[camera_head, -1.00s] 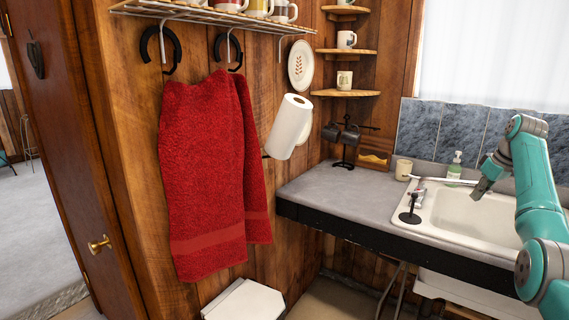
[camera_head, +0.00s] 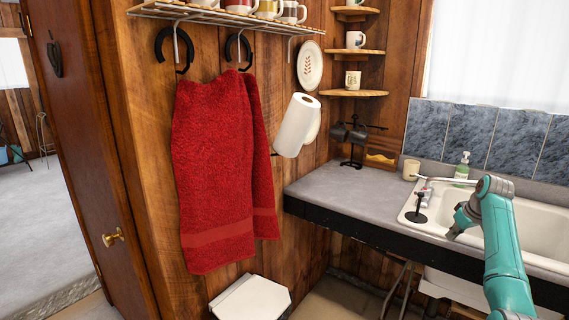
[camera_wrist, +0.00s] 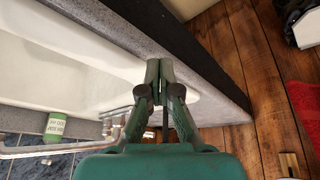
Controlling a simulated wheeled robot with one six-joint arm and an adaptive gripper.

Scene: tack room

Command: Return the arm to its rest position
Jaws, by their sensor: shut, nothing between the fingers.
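My teal arm (camera_head: 505,262) rises from the lower right of the head view and bends over toward the sink. My gripper (camera_head: 452,236) hangs at the front edge of the counter, by the sink's near rim. In the wrist view my gripper (camera_wrist: 159,68) has its dark fingers together, with nothing between them. The white sink (camera_head: 530,225) lies behind and to the right of it in the head view, and the sink also shows at the left of the wrist view (camera_wrist: 50,70).
The grey counter (camera_head: 345,190) has a black front edge. A black stand (camera_head: 418,210), a beige cup (camera_head: 411,169), a soap bottle (camera_head: 462,167) and a faucet (camera_wrist: 60,148) are around the sink. A red towel (camera_head: 222,170) hangs left.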

